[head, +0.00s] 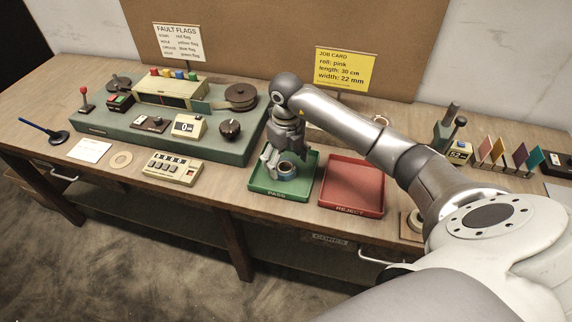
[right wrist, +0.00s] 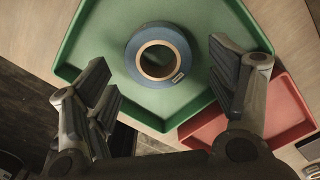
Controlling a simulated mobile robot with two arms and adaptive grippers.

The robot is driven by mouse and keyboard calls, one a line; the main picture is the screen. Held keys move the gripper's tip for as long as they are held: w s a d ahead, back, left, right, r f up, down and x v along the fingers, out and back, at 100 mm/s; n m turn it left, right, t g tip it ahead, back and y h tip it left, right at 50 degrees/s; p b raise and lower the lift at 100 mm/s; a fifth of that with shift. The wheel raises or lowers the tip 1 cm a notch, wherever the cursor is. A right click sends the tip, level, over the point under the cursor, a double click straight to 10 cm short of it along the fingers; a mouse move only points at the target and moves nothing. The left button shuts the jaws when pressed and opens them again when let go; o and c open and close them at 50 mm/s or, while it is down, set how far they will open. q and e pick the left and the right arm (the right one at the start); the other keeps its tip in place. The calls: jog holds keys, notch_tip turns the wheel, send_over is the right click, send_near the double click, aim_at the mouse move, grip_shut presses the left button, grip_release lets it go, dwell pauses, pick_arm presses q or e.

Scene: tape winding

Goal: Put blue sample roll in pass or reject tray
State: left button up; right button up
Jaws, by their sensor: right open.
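The blue sample roll (head: 287,170) lies in the green PASS tray (head: 261,189) in the head view. In the right wrist view, the blue roll (right wrist: 163,34) lies flat on the floor of the green tray (right wrist: 98,36), with its brown core hole and a small label showing. The red REJECT tray (head: 352,186) is empty, just right of the green tray; its corner (right wrist: 291,100) shows in the right wrist view. My right gripper (head: 274,165) is over the green tray by the roll. My left gripper is not in view.
A green winding machine (head: 215,148) stands left of the trays, with a keypad box (head: 171,168) in front. A yellow job card (head: 345,69) saying pink roll stands behind. Colored flags (head: 505,157) and a small device (head: 459,151) are at the right. The bench's front edge runs close to both trays.

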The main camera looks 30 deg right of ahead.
notch_tip(320, 180, up, 10)
jog(key=b, duration=0.1)
dwell(0.7)
